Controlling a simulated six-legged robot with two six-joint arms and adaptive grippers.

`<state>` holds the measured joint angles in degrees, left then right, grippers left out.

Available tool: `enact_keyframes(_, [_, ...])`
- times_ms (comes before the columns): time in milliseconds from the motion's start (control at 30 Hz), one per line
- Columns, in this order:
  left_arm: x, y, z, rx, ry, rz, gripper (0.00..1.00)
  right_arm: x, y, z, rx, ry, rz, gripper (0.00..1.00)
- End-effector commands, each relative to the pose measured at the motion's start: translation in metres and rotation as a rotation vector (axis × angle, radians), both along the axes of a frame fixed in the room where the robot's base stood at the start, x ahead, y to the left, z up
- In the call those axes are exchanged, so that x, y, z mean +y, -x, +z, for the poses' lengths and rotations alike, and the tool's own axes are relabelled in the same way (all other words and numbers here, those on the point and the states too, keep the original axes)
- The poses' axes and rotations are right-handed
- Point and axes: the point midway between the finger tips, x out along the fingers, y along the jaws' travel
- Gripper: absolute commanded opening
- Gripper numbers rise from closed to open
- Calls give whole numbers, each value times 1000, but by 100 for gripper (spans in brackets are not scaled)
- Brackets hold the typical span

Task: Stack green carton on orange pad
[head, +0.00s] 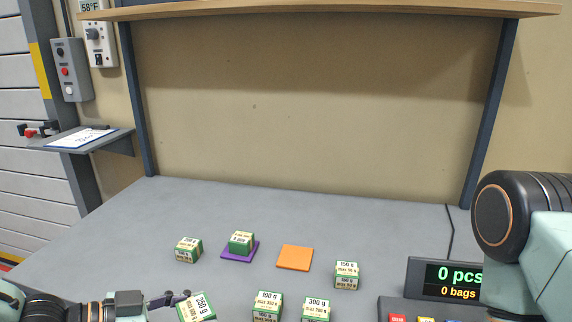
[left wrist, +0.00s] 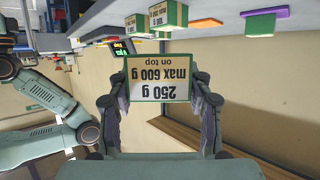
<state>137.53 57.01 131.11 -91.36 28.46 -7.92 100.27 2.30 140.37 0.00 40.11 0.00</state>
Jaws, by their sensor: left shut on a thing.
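My left gripper (head: 178,299) is shut on a green carton (head: 197,309) with a pale label reading 250 g. In the left wrist view the carton (left wrist: 158,78) sits between both fingers (left wrist: 158,100), its label reading "250 g, max 600 g on top" upside down. The flat orange pad (head: 295,258) lies bare on the table, farther back and to the right of the held carton. It also shows in the left wrist view (left wrist: 206,23). A similar green carton (head: 241,242) stands on a purple pad (head: 229,256), left of the orange pad. My right gripper is out of view.
More green cartons stand on the grey table (head: 350,222): one at left (head: 188,250), one right of the orange pad (head: 346,276), two in front (head: 267,307) (head: 316,309). A display (head: 440,279) stands at right. A wooden shelf (head: 330,9) spans above. The table's rear is clear.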

Motion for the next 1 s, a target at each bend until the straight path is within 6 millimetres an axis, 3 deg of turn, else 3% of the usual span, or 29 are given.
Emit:
enact_keyframes(433, [-7, 3, -17, 3, -4, -40, 9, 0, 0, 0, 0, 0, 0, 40])
enact_keyframes(667, [-6, -22, -19, 1, -3, 79, 9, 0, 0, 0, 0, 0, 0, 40])
enact_keyframes(1000, [16, -80, -12, -6, -4, 392, 9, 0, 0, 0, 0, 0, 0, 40])
